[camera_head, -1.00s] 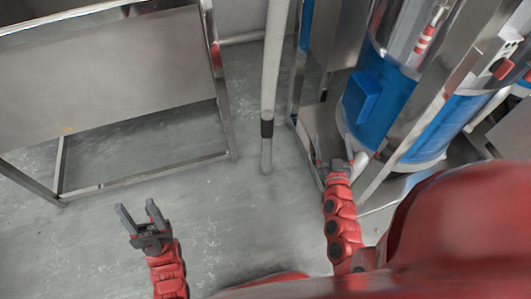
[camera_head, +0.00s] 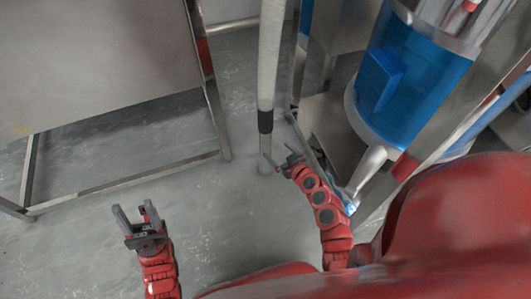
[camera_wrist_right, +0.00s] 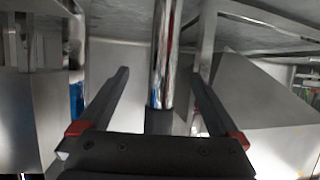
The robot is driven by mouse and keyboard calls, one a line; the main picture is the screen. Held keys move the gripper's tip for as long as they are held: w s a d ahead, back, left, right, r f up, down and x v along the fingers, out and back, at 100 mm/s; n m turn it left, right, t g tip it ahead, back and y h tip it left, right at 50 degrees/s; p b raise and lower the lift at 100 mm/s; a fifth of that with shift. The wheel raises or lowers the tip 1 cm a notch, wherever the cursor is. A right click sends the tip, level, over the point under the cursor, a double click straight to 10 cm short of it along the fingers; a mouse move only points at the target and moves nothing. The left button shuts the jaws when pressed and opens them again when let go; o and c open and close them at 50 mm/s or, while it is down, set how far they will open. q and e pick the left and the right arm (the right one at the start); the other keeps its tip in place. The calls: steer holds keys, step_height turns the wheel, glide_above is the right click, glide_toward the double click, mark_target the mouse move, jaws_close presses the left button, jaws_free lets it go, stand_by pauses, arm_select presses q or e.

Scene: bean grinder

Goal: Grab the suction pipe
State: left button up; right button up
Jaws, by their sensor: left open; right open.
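The suction pipe (camera_head: 269,70) is a long pale tube with a black collar and a metal lower end, hanging upright in the middle of the head view. My right gripper (camera_head: 279,161) is open at the metal lower end of the pipe. In the right wrist view the shiny metal pipe (camera_wrist_right: 164,55) stands between the open fingers of the right gripper (camera_wrist_right: 162,90), which are apart from it on both sides. Whether it is fully inside the jaws is hard to tell. My left gripper (camera_head: 135,217) is open and empty, low over the floor at the left.
A steel table (camera_head: 110,185) with a lower frame stands at the left. A machine with a blue cylinder (camera_head: 415,80) and steel frame stands at the right, close to my right arm. The grey floor (camera_head: 225,225) between my arms is clear.

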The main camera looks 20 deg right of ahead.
mark_target(269, 144)
steer(key=shift+x, duration=0.95)
steer(key=shift+a+b+x, duration=0.2)
steer(key=shift+b+x, duration=0.15)
steer(key=shift+x, duration=1)
steer(key=shift+a+b+x, duration=0.15)
steer(key=shift+b+x, duration=0.15)
steer(key=shift+x, duration=1.05)
steer(key=shift+r, duration=0.15)
jaws_close()
